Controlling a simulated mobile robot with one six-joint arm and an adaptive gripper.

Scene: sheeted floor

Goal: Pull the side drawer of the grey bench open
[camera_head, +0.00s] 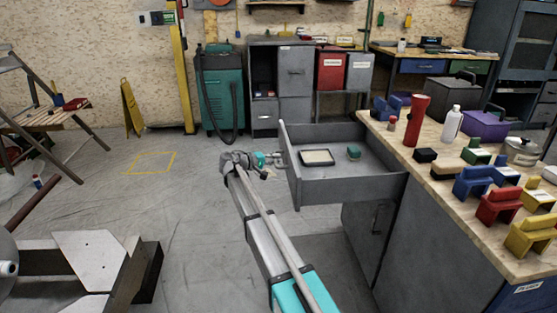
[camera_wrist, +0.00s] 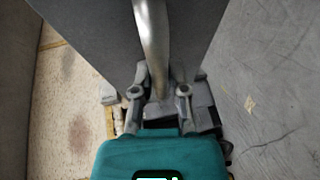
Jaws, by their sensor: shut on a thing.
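The grey bench (camera_head: 435,245) stands at the right with a wooden top. Its side drawer (camera_head: 350,190) sticks far out to the left, open, with its inside showing. A dark-rimmed pale tray (camera_head: 317,157) and a small green block (camera_head: 354,152) lie in it. My gripper (camera_head: 279,160) is at the drawer's left-hand front, at the handle. In the wrist view my gripper (camera_wrist: 159,93) is shut on the curved grey handle (camera_wrist: 151,35), which runs between its fingers. The grey drawer front (camera_wrist: 90,40) fills the view behind the handle.
A cabinet door (camera_head: 368,235) is below the drawer. Blocks, a red flask (camera_head: 416,120) and a white bottle (camera_head: 452,123) crowd the benchtop. A teal machine (camera_head: 222,90) stands at the back. The floor left of my arm is clear around a yellow outline (camera_head: 151,163).

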